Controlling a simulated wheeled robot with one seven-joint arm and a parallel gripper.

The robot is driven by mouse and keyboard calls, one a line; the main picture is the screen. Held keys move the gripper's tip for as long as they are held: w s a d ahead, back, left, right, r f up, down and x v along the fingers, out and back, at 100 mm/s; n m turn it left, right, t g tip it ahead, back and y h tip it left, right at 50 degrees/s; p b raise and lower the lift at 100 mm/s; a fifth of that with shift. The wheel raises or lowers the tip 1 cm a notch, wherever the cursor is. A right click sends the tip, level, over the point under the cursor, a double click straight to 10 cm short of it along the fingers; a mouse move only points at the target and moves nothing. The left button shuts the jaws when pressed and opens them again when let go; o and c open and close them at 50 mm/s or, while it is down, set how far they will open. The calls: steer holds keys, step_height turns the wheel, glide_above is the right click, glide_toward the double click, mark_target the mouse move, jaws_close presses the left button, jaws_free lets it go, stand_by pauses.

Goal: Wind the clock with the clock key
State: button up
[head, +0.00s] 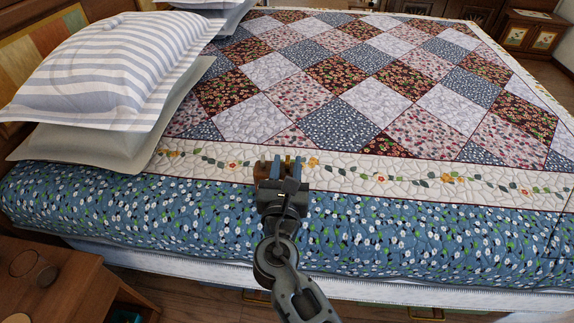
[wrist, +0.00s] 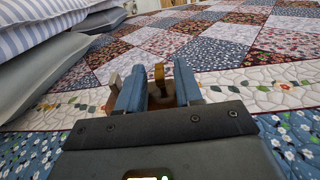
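My gripper (head: 281,168) is over the near edge of the bed in the head view. In the wrist view its two blue fingers (wrist: 159,88) stand apart, with a small brown and brass object (wrist: 159,73) between them. The brass part stands upright, and a brown part also shows left of the left finger. The object appears to be held. It may be the clock key, but the fingers hide much of it and I cannot be sure. No separate clock can be made out in either view.
The bed has a patchwork quilt (head: 340,120) and a blue flowered side (head: 420,235). Striped and grey pillows (head: 110,70) lie at the left. A wooden table (head: 60,285) with round items stands at the lower left. A painted cabinet (head: 530,32) is at the far right.

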steer(key=shift+w, duration=0.2)
steer(key=shift+c, duration=0.2)
jaws_close()
steer(key=shift+a+h, duration=0.1)
steer(key=shift+h, duration=0.2)
steer(key=m+h, duration=0.2)
steer(key=h, duration=0.1)
steer(key=m+g+h+b, duration=0.1)
steer(key=h, duration=0.1)
steer(key=shift+a+m, duration=0.25)
steer(key=shift+m, duration=0.15)
steer(key=shift+w+a+m+g+h+b, duration=0.1)
steer(key=shift+m+g+h+b, duration=0.55)
steer(key=shift+m+h, duration=0.5)
steer(key=shift+w+a+m+g+h+b, duration=0.1)
steer(key=shift+m+g+h+b, duration=0.5)
steer(key=shift+h, duration=0.95)
steer(key=shift+d+m+g+h, duration=0.1)
steer(key=shift+m+g+h, duration=0.2)
steer(key=shift+m+g, duration=0.05)
